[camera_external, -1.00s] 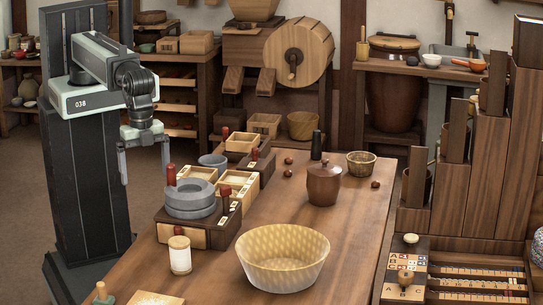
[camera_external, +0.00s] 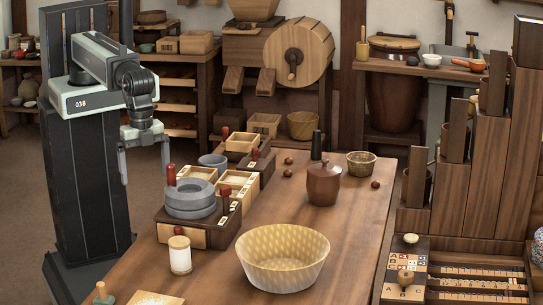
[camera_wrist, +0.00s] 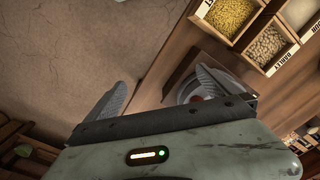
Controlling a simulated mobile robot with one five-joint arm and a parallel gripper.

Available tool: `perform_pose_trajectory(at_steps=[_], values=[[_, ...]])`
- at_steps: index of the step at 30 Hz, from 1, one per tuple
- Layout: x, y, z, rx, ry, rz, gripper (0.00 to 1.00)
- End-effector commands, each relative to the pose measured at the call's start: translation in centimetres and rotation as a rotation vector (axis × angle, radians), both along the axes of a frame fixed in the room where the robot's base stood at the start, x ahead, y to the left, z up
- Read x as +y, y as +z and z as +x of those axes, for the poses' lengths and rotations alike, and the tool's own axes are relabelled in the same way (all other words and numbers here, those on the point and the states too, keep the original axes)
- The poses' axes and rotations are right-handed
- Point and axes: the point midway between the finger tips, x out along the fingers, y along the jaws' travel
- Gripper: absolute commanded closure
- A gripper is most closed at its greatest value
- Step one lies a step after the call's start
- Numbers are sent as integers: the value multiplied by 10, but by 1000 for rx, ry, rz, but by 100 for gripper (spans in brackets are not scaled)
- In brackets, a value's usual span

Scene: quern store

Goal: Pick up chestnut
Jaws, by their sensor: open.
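Small round brown chestnuts lie on the far part of the wooden table: one (camera_external: 289,160) behind, one (camera_external: 287,173) in front of it left of the lidded wooden jar, and one (camera_external: 375,184) to the jar's right. My gripper (camera_external: 145,165) hangs left of the table in the external view, well apart from all of them. Its two fingers are spread with nothing between them. The wrist view also shows the open gripper (camera_wrist: 160,95), over the floor and the table's edge. No chestnut can be made out in the wrist view.
A lidded jar (camera_external: 323,186), a small basket (camera_external: 361,163) and a dark upright cylinder (camera_external: 317,145) stand near the chestnuts. A stone quern (camera_external: 190,198), grain boxes (camera_external: 239,183) and a large woven bowl (camera_external: 282,257) stand nearer. The table's right strip (camera_external: 345,235) is clear.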

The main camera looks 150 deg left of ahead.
Motion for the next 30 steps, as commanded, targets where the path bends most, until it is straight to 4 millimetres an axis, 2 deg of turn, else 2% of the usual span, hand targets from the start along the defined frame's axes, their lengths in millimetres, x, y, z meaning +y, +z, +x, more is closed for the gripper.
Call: perform_pose_trajectory(at_steps=[10, 11, 16, 17, 25, 28, 29, 30], values=[[0, 0, 0, 0, 0, 0, 0], [0, 0, 0, 0, 0, 0, 3], [0, 0, 0, 0, 0, 0, 50], [0, 0, 0, 0, 0, 0, 53], [1, 0, 0, 1, 4, 0, 53], [22, -7, -2, 12, 77, -4, 53], [35, -10, -3, 19, 126, -6, 53], [57, -15, -4, 28, 205, -9, 53]])
